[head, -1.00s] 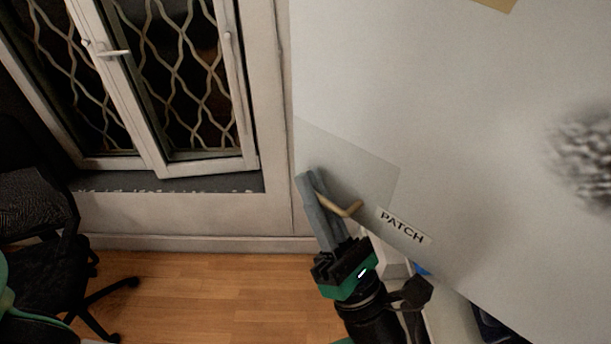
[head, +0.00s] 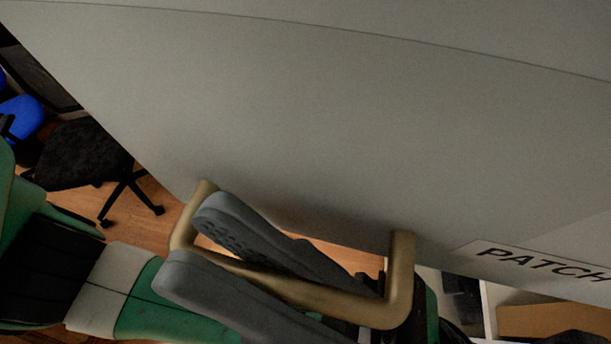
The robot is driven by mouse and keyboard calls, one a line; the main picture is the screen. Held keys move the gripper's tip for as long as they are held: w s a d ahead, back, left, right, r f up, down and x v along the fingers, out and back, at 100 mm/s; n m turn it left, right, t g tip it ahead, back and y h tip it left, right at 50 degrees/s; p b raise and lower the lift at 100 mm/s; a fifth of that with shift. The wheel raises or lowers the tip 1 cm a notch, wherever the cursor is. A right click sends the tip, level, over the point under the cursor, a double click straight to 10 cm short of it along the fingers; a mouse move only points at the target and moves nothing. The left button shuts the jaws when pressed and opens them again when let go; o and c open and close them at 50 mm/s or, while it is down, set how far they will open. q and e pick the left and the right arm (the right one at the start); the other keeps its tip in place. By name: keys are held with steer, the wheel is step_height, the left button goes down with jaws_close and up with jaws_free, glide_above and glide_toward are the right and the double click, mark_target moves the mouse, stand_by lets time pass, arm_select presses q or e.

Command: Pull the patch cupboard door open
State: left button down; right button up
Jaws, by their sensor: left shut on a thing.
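The patch cupboard door (head: 300,120) is a large pale grey panel that fills most of the head view, seen very close and tilted. It carries a PATCH label (head: 540,262) at the lower right. Its brass bow-shaped handle (head: 401,275) stands out along the panel's lower edge. My left gripper (head: 190,250) has its two grey fingers on either side of the handle bar and is shut on it, the fingertips near the handle's left end. The gripper's body is partly hidden behind the handle. My right gripper is not in view.
A black office chair (head: 85,155) stands on the wooden floor at the left, with a blue seat (head: 22,115) beyond it. A brown box (head: 555,322) and pale shelving show below the panel at the lower right. Some floor is clear near the chair.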

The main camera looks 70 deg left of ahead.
arm_select(q)
steer(key=shift+s+d, duration=0.15)
steer(key=shift+d, duration=0.2)
steer(key=c, duration=1.2)
jaws_free()
steer(key=shift+c, duration=0.2)
steer(key=b+v, duration=0.1)
steer(key=v, duration=1)
steer(key=shift+w+f+b, duration=0.2)
steer(key=shift+b, duration=0.1)
steer(key=shift+d, duration=0.1)
